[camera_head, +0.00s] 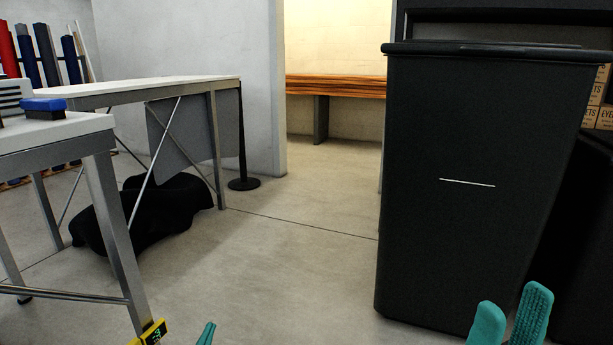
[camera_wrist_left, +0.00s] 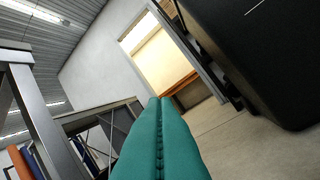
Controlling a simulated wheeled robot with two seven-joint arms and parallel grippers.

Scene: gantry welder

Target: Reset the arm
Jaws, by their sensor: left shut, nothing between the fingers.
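My left gripper (camera_head: 206,334) shows only as a teal fingertip at the bottom edge of the head view. In the left wrist view its two teal fingers (camera_wrist_left: 160,105) lie together with nothing between them. It is shut, in free air. My right gripper (camera_head: 511,316) is at the lower right of the head view, its two teal fingers apart and nothing seen between them. It is in front of the black bin (camera_head: 480,180). Both arms are otherwise out of the head view.
A metal-legged table (camera_head: 100,150) stands at the left, with a longer white-topped table (camera_head: 150,88) behind it. A black bag (camera_head: 150,210) lies on the floor below. A post base (camera_head: 244,184) stands by the wall. The middle floor (camera_head: 280,250) is clear towards the doorway.

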